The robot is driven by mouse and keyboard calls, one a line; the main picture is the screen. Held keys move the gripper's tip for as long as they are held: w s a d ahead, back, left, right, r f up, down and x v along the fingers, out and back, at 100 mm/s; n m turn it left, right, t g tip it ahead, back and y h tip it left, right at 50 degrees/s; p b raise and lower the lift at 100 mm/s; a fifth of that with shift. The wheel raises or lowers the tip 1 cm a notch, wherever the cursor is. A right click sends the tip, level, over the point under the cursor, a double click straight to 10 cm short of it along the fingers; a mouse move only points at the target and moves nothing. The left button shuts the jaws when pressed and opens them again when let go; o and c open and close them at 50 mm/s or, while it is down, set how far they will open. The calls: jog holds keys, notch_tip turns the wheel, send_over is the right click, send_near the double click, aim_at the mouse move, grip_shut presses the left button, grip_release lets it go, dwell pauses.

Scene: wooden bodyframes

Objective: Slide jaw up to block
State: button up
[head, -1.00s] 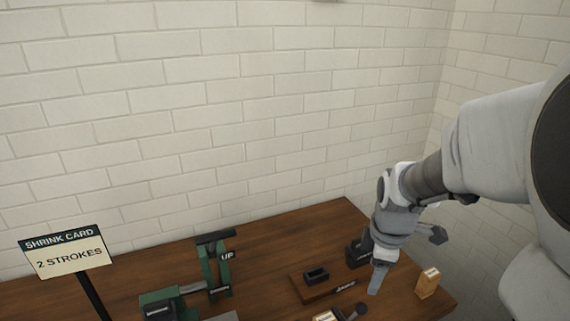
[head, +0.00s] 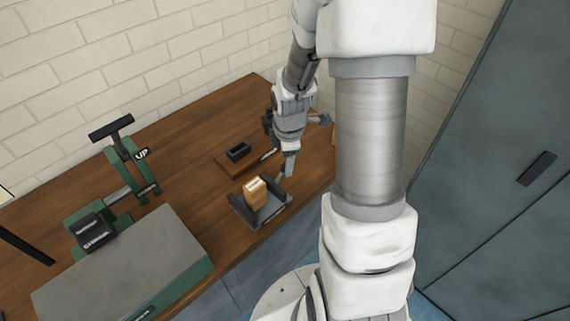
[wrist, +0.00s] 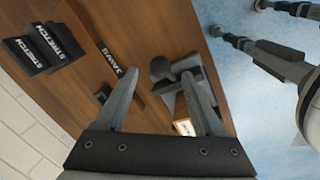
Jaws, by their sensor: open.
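A dark grey fixture (head: 244,212) with upright walls sits near the table's front edge. A tan wooden block (head: 255,194) stands in it; the block also shows in the wrist view (wrist: 182,122), partly behind a finger. A round dark knob (wrist: 160,68) and grey bars of the fixture show between my fingertips in the wrist view. I cannot tell which wall is the sliding jaw, or whether it touches the block. My gripper (wrist: 160,78) is open and empty, pointing down at the fixture. In the head view my gripper (head: 286,172) is at the fixture's far right side.
A wooden board (head: 233,166) with a black jaw piece (head: 238,151) lies behind the fixture. Black blocks marked STRETCH (wrist: 40,48) show in the wrist view. A green machine (head: 125,160) and grey plate (head: 125,262) stand left. Bare table lies between them and the fixture.

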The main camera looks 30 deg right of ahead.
aim_at(280, 177)
jog(key=shift+w+d+f, duration=0.1)
jog(key=shift+w+f, duration=0.1)
jog(key=shift+f, duration=0.7)
jog(key=shift+w+f, duration=0.15)
jog(key=shift+f, duration=0.7)
jog(key=shift+c, duration=0.3)
grip_shut()
